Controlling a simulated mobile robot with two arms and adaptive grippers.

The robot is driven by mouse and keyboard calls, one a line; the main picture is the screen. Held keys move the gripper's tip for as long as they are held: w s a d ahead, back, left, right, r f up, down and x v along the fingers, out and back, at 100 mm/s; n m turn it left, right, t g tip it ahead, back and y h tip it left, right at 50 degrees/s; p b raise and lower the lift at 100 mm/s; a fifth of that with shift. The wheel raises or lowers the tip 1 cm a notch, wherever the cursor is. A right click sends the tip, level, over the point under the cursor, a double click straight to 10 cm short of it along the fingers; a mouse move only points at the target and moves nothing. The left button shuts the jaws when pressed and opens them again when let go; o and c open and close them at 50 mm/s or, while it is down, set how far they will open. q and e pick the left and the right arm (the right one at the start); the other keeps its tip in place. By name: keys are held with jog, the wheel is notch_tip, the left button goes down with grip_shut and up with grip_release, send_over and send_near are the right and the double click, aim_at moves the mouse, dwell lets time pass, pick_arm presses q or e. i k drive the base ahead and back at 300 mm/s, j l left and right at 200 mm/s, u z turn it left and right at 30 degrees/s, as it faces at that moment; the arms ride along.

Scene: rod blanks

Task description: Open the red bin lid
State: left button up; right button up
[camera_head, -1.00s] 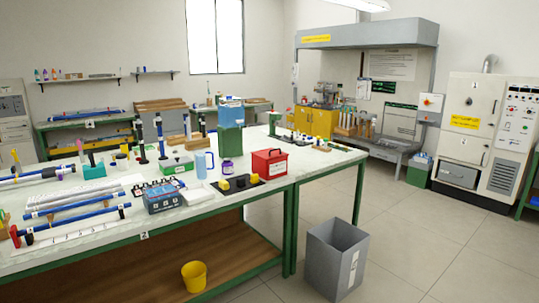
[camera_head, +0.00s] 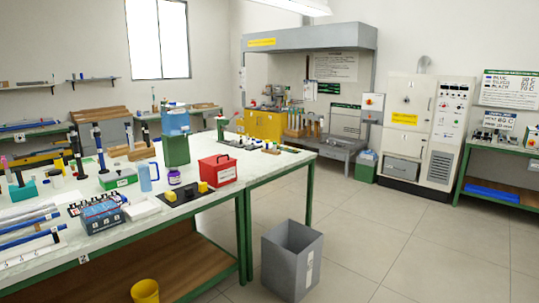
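A red bin (camera_head: 217,170) with a dark handle on its lid stands on the white-topped workbench, near the bench's right end. Its lid looks closed. A white label is on its front face. A dark mat (camera_head: 186,194) with yellow blocks lies just in front of it. Neither of my grippers is in the head view, so their state is hidden.
The workbench (camera_head: 265,171) has green legs and carries rods, a blue box (camera_head: 102,216), a blue jug (camera_head: 148,176) and a green container (camera_head: 175,149). A grey open bin (camera_head: 291,258) stands on the floor. Floor to the right is clear.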

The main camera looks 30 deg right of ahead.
aim_at(218, 160)
jog(key=i+l+z, duration=0.2)
jog(key=i+z, duration=0.5)
jog(key=i, duration=0.25)
jog(key=i+j+z, duration=0.1)
jog(key=i+z, duration=0.25)
jog(key=i, duration=0.15)
